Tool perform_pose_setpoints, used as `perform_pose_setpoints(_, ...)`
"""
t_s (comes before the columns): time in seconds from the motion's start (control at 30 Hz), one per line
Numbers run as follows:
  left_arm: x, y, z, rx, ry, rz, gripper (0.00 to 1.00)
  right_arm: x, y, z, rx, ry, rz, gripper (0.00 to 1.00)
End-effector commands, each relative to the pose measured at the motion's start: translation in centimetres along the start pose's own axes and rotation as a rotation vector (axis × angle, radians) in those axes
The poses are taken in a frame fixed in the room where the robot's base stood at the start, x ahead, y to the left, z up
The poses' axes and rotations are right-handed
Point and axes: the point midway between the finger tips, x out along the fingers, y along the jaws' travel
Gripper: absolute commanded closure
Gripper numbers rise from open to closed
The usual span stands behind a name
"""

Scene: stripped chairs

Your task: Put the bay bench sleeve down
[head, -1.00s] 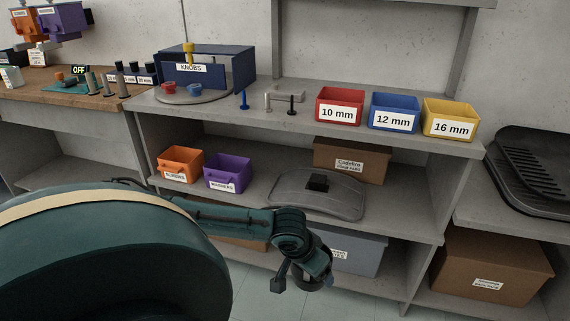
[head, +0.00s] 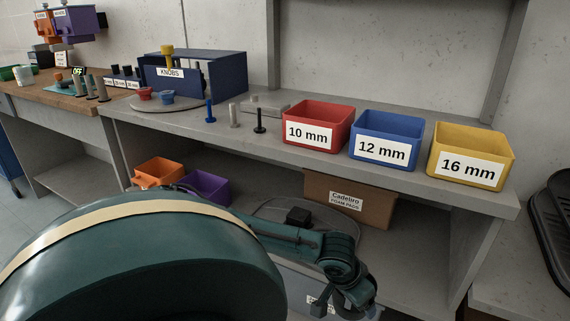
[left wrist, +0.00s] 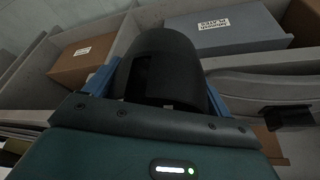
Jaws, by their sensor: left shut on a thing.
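My left gripper (head: 345,303) is low in front of the bench in the head view, below the bench top and near the lower shelf. In the left wrist view its blue fingers are shut on a dark, rounded, sleeve-like piece (left wrist: 165,65). In the head view the held piece is hard to make out. On the bench top (head: 290,150) stand a blue peg-like piece (head: 210,111), a grey one (head: 234,115) and a black one (head: 259,121). To their right are a red 10 mm bin (head: 318,126), a blue 12 mm bin (head: 386,138) and a yellow 16 mm bin (head: 470,155). My right gripper is not in view.
A round grey tray (head: 170,104) with small cups and a blue KNOBS box (head: 220,75) stand at the bench's left. The bench top's front strip is clear.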

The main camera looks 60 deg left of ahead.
Motion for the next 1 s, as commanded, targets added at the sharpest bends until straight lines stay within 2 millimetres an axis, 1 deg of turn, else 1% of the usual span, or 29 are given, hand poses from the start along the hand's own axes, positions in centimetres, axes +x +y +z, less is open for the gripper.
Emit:
perform_pose_setpoints(0.27, 0.1, 0.0, -0.1, -0.001, 0.001, 0.000, 0.40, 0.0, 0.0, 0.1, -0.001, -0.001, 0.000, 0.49)
perform_pose_setpoints(0.37, 0.6, 0.0, -1.1, -0.003, 0.003, 0.000, 0.40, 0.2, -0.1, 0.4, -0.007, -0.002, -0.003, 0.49)
perform_pose_setpoints(0.57, 2.6, 0.1, -5.8, -0.005, 0.006, 0.003, 0.40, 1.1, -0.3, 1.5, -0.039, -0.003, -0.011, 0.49)
perform_pose_setpoints(0.8, 5.1, 0.1, -11.7, -0.004, 0.005, 0.003, 0.40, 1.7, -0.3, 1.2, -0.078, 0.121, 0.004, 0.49)
perform_pose_setpoints(0.9, 6.0, 0.1, -13.8, -0.003, 0.003, 0.001, 0.40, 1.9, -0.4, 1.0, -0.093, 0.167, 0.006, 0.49)
perform_pose_setpoints(1.0, 6.4, 0.1, -15.1, -0.002, 0.001, 0.001, 0.40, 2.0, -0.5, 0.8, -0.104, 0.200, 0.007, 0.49)
